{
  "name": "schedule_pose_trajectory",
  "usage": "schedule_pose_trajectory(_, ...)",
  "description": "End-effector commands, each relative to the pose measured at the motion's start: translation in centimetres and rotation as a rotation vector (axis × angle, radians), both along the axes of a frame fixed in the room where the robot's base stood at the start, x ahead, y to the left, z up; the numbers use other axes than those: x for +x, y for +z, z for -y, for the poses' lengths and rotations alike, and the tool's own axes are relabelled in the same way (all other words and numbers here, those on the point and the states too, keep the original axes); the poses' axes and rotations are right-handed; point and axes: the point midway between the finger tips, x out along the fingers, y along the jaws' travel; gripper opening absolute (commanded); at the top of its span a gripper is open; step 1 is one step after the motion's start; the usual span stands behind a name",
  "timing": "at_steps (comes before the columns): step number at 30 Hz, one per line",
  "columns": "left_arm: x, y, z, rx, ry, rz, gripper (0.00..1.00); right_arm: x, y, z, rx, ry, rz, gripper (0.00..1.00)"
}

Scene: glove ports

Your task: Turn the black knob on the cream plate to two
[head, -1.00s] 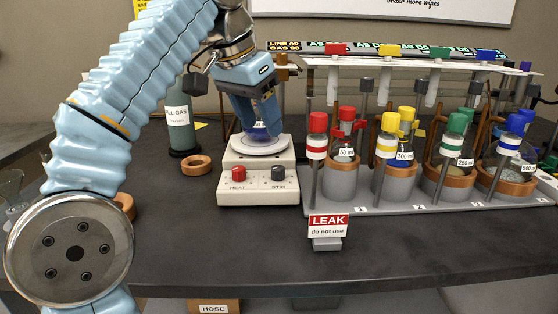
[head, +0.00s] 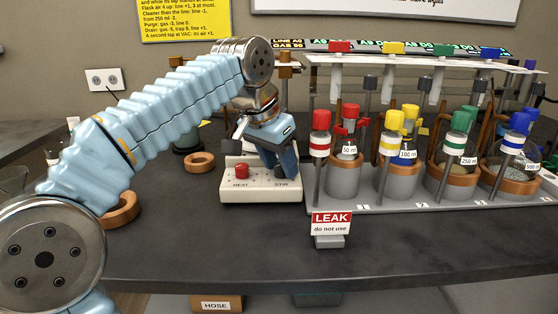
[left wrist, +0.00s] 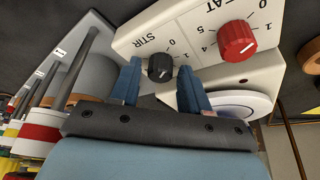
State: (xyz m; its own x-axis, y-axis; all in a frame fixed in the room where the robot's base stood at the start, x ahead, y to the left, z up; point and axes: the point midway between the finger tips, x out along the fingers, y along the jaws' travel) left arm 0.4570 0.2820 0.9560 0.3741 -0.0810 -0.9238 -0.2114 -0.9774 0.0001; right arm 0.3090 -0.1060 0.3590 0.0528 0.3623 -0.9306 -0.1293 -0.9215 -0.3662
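The cream plate (head: 256,197) stands on the bench, with a red knob (head: 241,171) at its left, marked HEAT, and the STIR marking at its right. In the left wrist view, the black knob (left wrist: 160,67) sits beside the STIR marking on the cream plate (left wrist: 140,37); its exact pointer setting is too small to tell. My left gripper (head: 281,172) is open over the right part of the plate and hides the black knob in the head view. In the left wrist view, its two fingers show on either side of the black knob, with gaps. My right gripper is not in view.
The red knob (left wrist: 236,40) and the round white top (left wrist: 233,104) lie close to my left fingers. A flask rack (head: 400,202) with several colour-capped posts stands to the right. A LEAK sign (head: 331,223) is in front.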

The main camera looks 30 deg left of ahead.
Motion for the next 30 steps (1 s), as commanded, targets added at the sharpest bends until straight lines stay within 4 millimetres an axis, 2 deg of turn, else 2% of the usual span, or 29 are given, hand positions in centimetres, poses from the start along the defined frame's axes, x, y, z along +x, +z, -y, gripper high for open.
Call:
schedule_pose_trajectory(1, 0.0, 0.01, 0.0, 0.0, 0.0, 0.0, 0.37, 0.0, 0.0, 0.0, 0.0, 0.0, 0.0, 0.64)
schedule_pose_trajectory(6, -0.01, 0.02, 0.01, 0.0, 0.0, 0.0, 0.11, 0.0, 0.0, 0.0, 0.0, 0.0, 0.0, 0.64)
schedule_pose_trajectory(9, -0.01, 0.02, 0.01, 0.0, 0.0, 0.0, 0.0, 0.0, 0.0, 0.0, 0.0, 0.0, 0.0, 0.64)
schedule_pose_trajectory(20, 0.0, 0.04, -0.05, 0.0, -0.066, -0.001, 0.0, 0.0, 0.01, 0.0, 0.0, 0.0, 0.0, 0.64)
schedule_pose_trajectory(30, 0.11, 0.03, -0.24, 0.0, -0.323, -0.001, 0.0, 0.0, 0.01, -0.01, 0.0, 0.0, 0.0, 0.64)
